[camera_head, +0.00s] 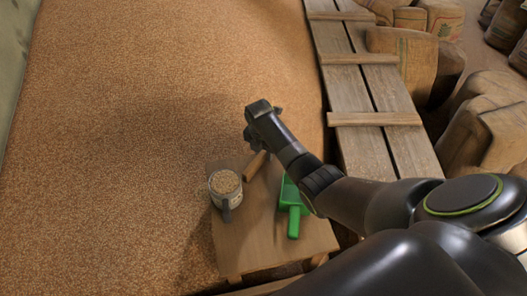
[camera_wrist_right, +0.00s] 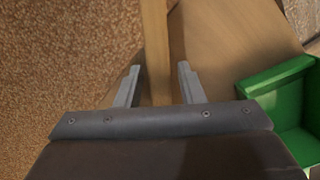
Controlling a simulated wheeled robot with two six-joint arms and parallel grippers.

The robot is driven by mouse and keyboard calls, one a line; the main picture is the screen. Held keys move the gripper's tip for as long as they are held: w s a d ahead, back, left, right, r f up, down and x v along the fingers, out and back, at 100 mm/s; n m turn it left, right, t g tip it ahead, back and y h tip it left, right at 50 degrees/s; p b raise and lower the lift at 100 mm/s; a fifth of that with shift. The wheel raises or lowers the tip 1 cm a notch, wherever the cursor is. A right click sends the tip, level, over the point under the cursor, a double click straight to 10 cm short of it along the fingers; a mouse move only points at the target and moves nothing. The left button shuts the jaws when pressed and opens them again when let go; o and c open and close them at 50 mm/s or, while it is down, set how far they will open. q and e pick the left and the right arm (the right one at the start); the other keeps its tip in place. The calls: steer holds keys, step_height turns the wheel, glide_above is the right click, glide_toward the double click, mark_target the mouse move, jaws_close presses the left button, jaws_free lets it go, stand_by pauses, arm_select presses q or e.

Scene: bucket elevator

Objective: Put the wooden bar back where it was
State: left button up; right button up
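The wooden bar (camera_head: 256,166) is a plain light-brown stick at the far edge of the small wooden table, beside the metal cup; my right arm hides part of it. In the right wrist view the bar (camera_wrist_right: 156,45) runs from the top edge down between the fingers of my right gripper (camera_wrist_right: 158,80). The fingers are apart, one on each side of the bar, with gaps visible on both sides. In the head view my right gripper (camera_head: 252,140) is above the bar's far end, its fingertips unclear. My left gripper is in neither view.
A metal cup of grain (camera_head: 225,187) and a green scoop (camera_head: 292,208) stand on the table (camera_head: 250,240). The scoop also shows at right in the wrist view (camera_wrist_right: 285,100). Grain (camera_head: 150,130) surrounds the table's left and far sides. Planks (camera_head: 365,110) and sacks (camera_head: 490,130) lie right.

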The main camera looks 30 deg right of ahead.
mark_target(261, 154)
steer(key=shift+o, duration=0.2)
steer(key=shift+r, duration=0.15)
steer(key=shift+r, duration=0.2)
step_height(261, 154, up, 12)
steer(key=a, duration=0.1)
steer(key=shift+s+a+f, duration=0.15)
steer(key=shift+s+f, duration=0.05)
steer(key=shift+s, duration=0.15)
